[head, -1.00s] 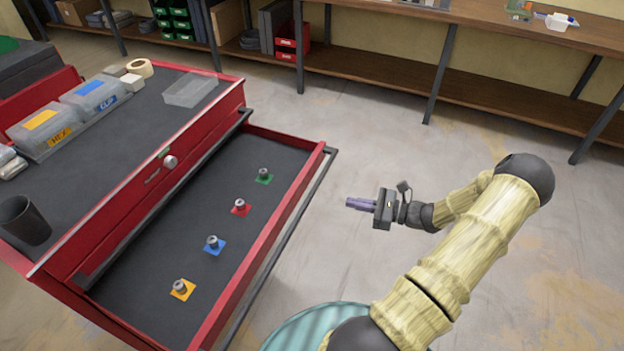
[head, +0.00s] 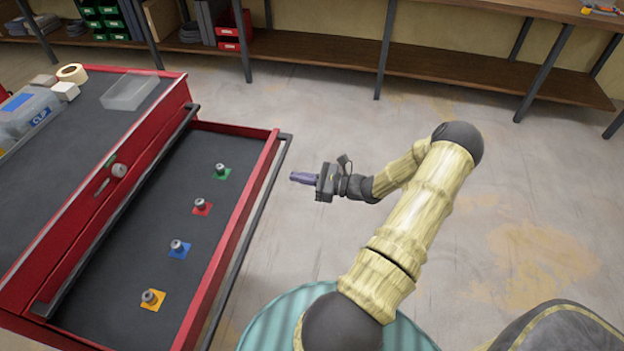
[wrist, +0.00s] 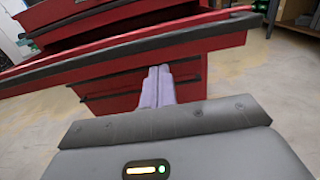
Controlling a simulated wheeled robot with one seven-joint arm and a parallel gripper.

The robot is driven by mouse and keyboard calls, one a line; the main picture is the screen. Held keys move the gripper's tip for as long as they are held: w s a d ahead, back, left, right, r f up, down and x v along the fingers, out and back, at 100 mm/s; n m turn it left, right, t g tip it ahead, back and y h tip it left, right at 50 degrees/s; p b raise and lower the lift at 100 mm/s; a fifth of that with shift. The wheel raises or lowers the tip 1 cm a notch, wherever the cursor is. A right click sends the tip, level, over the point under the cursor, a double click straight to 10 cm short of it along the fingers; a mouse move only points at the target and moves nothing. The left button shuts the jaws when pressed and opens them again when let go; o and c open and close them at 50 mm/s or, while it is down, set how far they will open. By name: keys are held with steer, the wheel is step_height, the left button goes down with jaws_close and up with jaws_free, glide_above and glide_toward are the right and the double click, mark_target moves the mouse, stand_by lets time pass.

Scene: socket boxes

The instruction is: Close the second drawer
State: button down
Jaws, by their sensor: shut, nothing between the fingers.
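The red drawer (head: 270,160) of the tool cabinet is pulled out to the right in the head view. Its dark liner holds several metal sockets on green, red, blue and yellow squares. A dark handle bar (head: 255,215) runs along its front edge. My gripper (head: 294,176) is shut and empty, just right of the handle in the head view, pointing left at it with a small gap. In the wrist view the shut purple fingers (wrist: 157,85) point at the cabinet front, with the drawer's dark handle bar (wrist: 200,38) crossing above them. Lower red drawer fronts (wrist: 115,92) are closed beneath.
The cabinet top (head: 75,135) carries a clear tray (head: 130,90), a tape roll (head: 72,73) and plastic boxes (head: 25,115). A wooden shelf bench (head: 480,65) stands along the back wall. The floor right of my arm is mostly clear.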

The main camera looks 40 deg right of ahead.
mark_target(266, 172)
steer(key=x, duration=0.7)
steer(key=shift+a, duration=0.2)
steer(key=shift+w, duration=0.1)
